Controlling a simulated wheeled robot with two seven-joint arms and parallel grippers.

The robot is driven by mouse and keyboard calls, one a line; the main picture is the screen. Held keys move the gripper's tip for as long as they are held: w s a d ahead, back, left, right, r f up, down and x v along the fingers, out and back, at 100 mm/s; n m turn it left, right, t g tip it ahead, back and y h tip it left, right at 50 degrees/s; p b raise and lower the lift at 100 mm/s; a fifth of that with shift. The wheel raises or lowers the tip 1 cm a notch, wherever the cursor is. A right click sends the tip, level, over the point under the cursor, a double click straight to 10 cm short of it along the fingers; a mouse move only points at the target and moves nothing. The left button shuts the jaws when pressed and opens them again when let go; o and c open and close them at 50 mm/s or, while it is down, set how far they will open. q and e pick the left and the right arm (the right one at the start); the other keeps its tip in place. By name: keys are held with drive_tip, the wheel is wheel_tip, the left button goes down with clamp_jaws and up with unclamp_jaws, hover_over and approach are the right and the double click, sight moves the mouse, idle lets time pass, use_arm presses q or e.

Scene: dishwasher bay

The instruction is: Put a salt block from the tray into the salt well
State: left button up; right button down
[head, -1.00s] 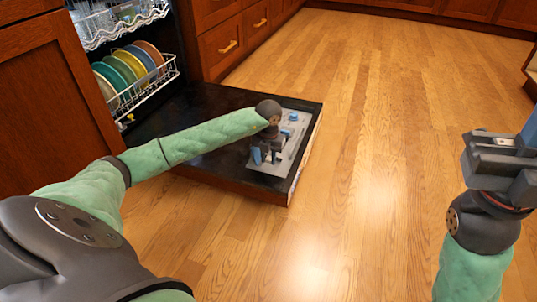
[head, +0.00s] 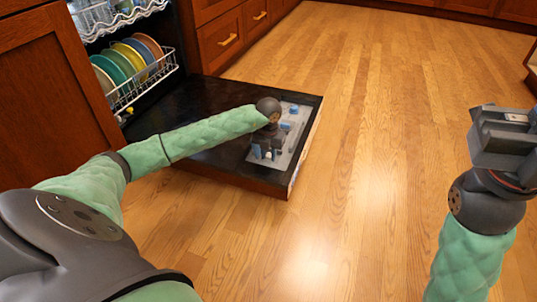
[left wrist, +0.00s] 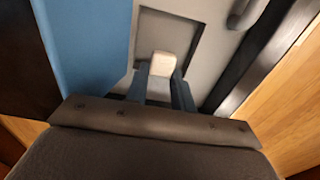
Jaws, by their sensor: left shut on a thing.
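A small white salt block (left wrist: 163,64) is held between the two blue-grey fingertips of my left gripper (left wrist: 161,82). Behind the block, in the left wrist view, is a square, dark-edged recess (left wrist: 190,28) in a grey surface. I cannot tell whether the block touches it, or for certain whether it is the salt well. In the head view my left gripper (head: 267,154) points down over the grey panel (head: 292,140) near the door's outer end.
The black dishwasher door (head: 215,98) lies open, with a rack of coloured plates (head: 132,70) behind it. Small blue parts (head: 293,109) sit on the panel. A blue strip (left wrist: 85,45) and a dark-grey handle-like part (left wrist: 247,12) flank the recess. The wooden floor (head: 400,100) is clear.

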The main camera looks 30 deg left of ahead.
use_arm(q)
drive_tip(key=shift+f, duration=0.25)
idle(0.5)
drive_tip(key=o, duration=1)
drive_tip(key=shift+o, duration=0.2)
